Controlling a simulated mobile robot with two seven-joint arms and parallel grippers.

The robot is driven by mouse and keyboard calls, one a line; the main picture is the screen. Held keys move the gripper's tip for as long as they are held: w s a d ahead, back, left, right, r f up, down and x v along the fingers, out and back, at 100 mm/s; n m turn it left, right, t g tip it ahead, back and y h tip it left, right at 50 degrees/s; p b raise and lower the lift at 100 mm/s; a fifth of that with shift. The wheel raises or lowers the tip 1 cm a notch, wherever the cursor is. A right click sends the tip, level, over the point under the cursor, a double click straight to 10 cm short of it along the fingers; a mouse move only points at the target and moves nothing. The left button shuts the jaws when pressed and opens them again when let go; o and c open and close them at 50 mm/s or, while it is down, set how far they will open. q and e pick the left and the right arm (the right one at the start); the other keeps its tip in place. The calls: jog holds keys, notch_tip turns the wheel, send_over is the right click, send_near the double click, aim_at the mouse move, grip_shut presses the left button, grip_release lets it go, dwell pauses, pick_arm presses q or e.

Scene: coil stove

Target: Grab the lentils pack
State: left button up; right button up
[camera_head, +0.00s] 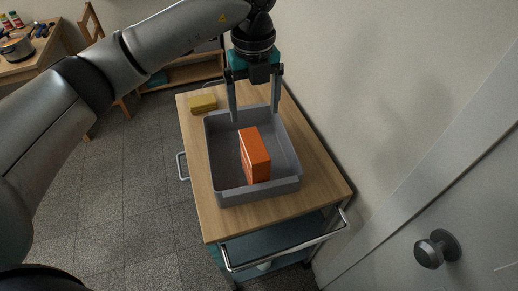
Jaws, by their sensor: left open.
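An orange box-shaped pack (256,157), which looks like the lentils pack, stands upright inside a grey open bin (240,197) on a wooden-topped cart (315,205). Its label cannot be read from here. My left gripper (254,117) is above the far part of the bin, fingers pointing down and spread apart, with nothing between them. The fingertips are beyond the pack in the picture and appear apart from it. My right gripper is not in view.
A wall runs close along the cart's right side. A door with a dark knob (430,252) is at lower right. The tiled floor (130,190) at left is clear.

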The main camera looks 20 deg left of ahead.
pick_arm(q)
send_over(254, 144)
notch_tip(254, 144, down, 6)
jog(key=shift+r, duration=0.25)
notch_tip(254, 144, down, 3)
jog(key=shift+d+r, duration=0.1)
jog(key=shift+f, duration=0.9)
notch_tip(254, 144, down, 4)
jog(key=shift+r, duration=0.2)
jog(key=shift+f, duration=0.5)
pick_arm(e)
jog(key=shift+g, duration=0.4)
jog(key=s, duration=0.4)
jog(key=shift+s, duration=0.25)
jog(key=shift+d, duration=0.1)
pick_arm(q)
grip_shut()
